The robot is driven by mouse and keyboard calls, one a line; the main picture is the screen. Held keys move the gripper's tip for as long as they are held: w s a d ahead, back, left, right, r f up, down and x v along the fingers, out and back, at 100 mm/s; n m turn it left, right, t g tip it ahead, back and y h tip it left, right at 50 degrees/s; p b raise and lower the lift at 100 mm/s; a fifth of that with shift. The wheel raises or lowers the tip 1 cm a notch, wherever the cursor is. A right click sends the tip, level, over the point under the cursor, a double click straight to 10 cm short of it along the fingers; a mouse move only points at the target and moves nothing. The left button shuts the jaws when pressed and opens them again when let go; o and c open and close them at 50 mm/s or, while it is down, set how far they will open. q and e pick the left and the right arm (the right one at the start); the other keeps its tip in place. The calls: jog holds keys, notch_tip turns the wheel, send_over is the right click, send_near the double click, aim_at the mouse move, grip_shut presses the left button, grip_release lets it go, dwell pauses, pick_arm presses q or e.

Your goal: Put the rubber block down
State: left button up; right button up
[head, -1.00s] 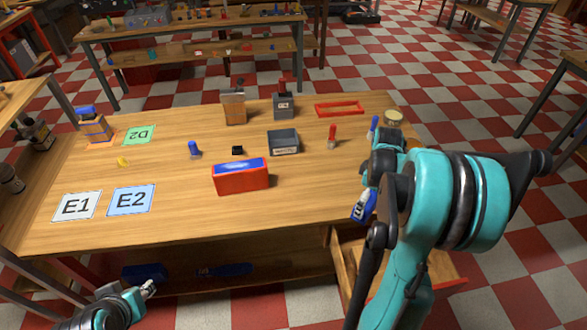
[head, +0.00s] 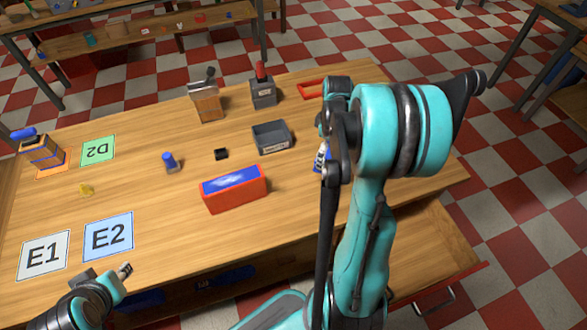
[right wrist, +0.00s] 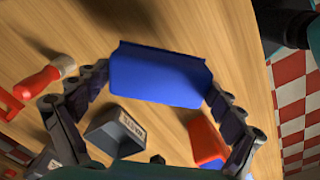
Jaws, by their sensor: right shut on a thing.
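The blue block, which I take to be the rubber block (right wrist: 160,75), sits between the fingers of my right gripper (right wrist: 158,88) in the right wrist view. The gripper is shut on it. In the head view a blue piece with white marking (head: 321,158) shows beside my right arm, over the right part of the table; the arm hides most of it and the gripper. I cannot tell its height above the wood. My left gripper (head: 106,275) is at the table's front left edge, away from the block; its finger gap is unclear.
A grey bin (head: 272,138) and a red box with a blue top (head: 236,194) stand left of my right arm. Marked mats E1 (head: 43,256), E2 (head: 108,236) and D2 (head: 97,151) lie at left. A drawer (head: 432,255) stands open at front right.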

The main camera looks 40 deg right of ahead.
jog(key=w+a+f+b, duration=0.1)
jog(key=a+f, duration=0.1)
jog(key=w+a+f, duration=0.1)
jog(key=w+a, duration=0.1)
jog(key=a, duration=0.1)
jog(key=w+a+f+b, duration=0.1)
jog(key=w+a+f, duration=0.1)
jog(key=shift+w+a+f+b, duration=0.15)
jog(key=shift+w+f+b, duration=0.1)
jog(key=shift+f+b, duration=1)
jog(key=shift+f, duration=1.05)
jog(key=shift+f, duration=0.1)
jog(key=o, duration=0.7)
